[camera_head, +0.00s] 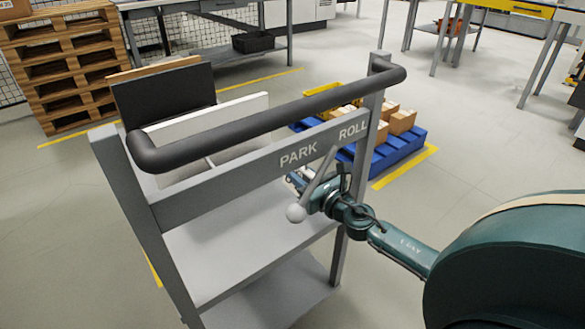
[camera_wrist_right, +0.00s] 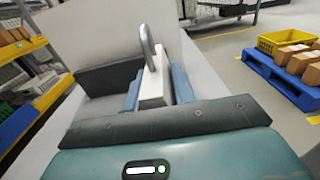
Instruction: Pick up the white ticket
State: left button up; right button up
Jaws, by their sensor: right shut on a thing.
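My right gripper (camera_head: 300,182) is beside the cart's front rail, partly hidden behind the grey lever with a pale ball knob (camera_head: 296,213). In the right wrist view, its two blue-grey fingers (camera_wrist_right: 156,88) are closed on a white block-like piece (camera_wrist_right: 153,84). A grey curved rod (camera_wrist_right: 148,45) rises above that piece. I cannot tell whether the piece is the white ticket or part of the cart. No separate ticket can be made out in the head view. My left gripper is not in view.
The grey cart (camera_head: 240,178), marked PARK and ROLL, has a dark handle (camera_head: 270,115) and holds upright white and dark boards (camera_head: 165,95). A blue pallet (camera_head: 400,145) with cartons stands behind it, right. Wooden pallets (camera_head: 62,70) are stacked back left. Open floor lies right.

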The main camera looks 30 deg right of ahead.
pick_arm(q)
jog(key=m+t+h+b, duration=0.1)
jog(key=b, duration=0.1)
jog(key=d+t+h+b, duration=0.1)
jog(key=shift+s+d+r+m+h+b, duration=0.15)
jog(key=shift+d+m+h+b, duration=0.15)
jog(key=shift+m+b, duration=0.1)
pick_arm(e)
jog(key=s+d, duration=0.1)
jog(key=s, duration=1.5)
